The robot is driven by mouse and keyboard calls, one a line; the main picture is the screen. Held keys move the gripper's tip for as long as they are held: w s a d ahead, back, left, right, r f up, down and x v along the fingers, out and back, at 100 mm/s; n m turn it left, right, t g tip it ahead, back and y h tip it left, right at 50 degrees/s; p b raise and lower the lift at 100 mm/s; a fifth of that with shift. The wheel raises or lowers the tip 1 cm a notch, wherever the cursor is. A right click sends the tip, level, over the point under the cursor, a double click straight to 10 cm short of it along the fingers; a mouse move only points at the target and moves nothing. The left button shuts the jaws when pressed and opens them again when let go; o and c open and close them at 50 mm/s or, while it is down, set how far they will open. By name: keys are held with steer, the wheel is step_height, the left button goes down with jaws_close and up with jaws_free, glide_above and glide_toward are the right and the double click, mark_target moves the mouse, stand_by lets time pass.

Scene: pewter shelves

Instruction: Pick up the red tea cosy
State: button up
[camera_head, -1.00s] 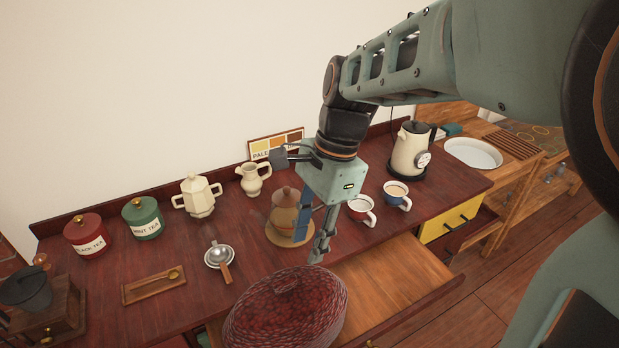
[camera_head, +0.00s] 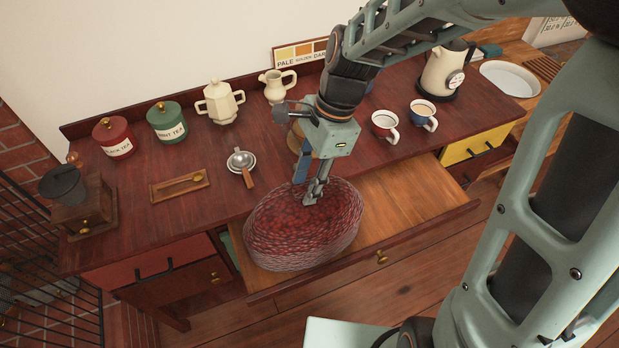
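The red tea cosy (camera_head: 285,238) is a large, dark red, oval knitted dome. It sits at the left end of the open drawer, its front edge overlapping the drawer front in the picture. My gripper (camera_head: 308,196) points down at the top of the cosy, with its fingertips at or just over the top. The cosy's top knob is hidden by the fingers or cannot be made out. Whether the fingers have closed on it cannot be told.
The open wooden drawer (camera_head: 408,203) is bare to the right of the cosy. Behind on the counter are a measuring strainer (camera_head: 240,160), a wooden tray (camera_head: 180,186), a cream jug (camera_head: 276,87) and two cups (camera_head: 384,124). A teapot behind my gripper is mostly hidden.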

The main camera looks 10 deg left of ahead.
steer(key=shift+f, duration=0.15)
jaws_close()
stand_by(0.6)
